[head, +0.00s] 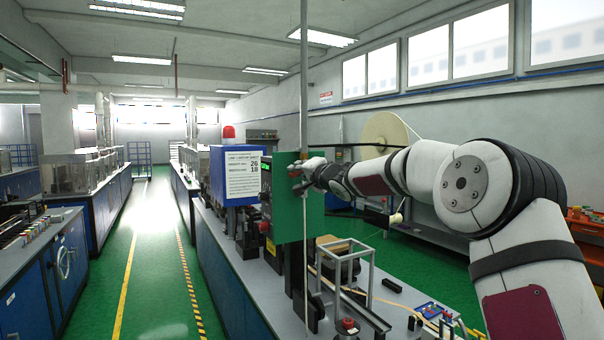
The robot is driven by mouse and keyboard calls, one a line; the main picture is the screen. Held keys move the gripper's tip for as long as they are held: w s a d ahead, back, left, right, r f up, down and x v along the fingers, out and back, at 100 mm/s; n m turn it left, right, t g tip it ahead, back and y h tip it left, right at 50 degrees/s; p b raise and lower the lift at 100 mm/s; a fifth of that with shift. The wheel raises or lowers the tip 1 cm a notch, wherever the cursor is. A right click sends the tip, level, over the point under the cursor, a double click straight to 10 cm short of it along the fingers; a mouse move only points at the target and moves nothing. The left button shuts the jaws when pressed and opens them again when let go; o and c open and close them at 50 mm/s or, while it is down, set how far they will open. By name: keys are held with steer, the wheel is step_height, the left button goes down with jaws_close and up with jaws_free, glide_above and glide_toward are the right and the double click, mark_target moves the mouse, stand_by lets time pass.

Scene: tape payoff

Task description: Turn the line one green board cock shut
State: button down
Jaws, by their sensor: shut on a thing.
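A thin upright pole (304,80) rises close beside my gripper. A blue box with a white notice (243,174) and a red lamp (229,132) stands left of the board. A metal frame (346,262) stands on the bench below. The green aisle (150,265) at left is clear.

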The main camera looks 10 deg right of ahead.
steer(key=m, duration=0.2)
steer(key=r+m, duration=0.2)
steer(key=m, duration=0.1)
steer(key=shift+a+m, duration=0.2)
steer(key=shift+m, duration=0.1)
steer(key=shift+r, duration=0.1)
stand_by(0.4)
steer(key=c, duration=1.6)
jaws_free()
steer(key=shift+o, duration=0.2)
steer(key=shift+s, duration=0.1)
steer(key=v, duration=1.2)
